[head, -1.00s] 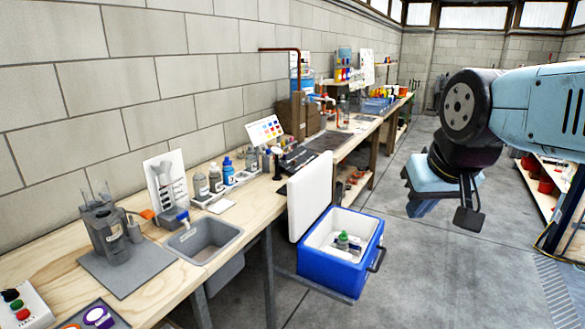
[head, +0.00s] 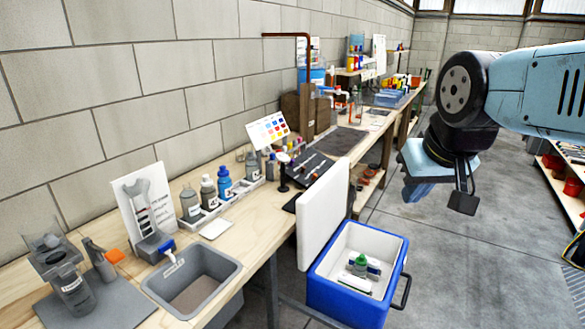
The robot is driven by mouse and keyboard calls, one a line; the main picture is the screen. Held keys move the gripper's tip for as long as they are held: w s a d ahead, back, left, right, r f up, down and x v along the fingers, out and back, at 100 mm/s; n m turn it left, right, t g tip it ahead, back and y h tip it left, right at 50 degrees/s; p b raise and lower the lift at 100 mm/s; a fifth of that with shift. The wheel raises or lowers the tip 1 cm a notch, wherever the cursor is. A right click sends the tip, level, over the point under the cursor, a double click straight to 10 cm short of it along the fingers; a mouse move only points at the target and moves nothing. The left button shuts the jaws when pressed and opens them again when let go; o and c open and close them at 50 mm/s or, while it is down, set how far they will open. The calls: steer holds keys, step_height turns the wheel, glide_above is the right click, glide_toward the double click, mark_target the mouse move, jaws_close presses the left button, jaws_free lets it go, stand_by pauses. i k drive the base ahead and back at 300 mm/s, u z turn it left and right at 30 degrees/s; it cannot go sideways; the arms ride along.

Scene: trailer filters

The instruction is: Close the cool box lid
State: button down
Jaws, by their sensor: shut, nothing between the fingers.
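The cool box (head: 340,300) is a blue box with a white inside, standing low beside the workbench in the head view. Its white lid (head: 323,212) is open and stands upright along the box's left side. A green-capped bottle (head: 360,265) and pale items lie inside the box. My gripper (head: 420,190) hangs at the right, up and to the right of the box in the picture. It is shut and empty, apart from the lid and the box.
The wooden workbench (head: 222,248) runs along the left wall, with a grey sink (head: 190,283), bottles and trays on it. A black handle (head: 402,291) sticks out on the box's right side. Grey floor (head: 480,270) is open to the right. Shelves (head: 560,195) stand at the far right.

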mark_target(321, 208)
steer(key=z, duration=0.05)
steer(key=i, duration=0.85)
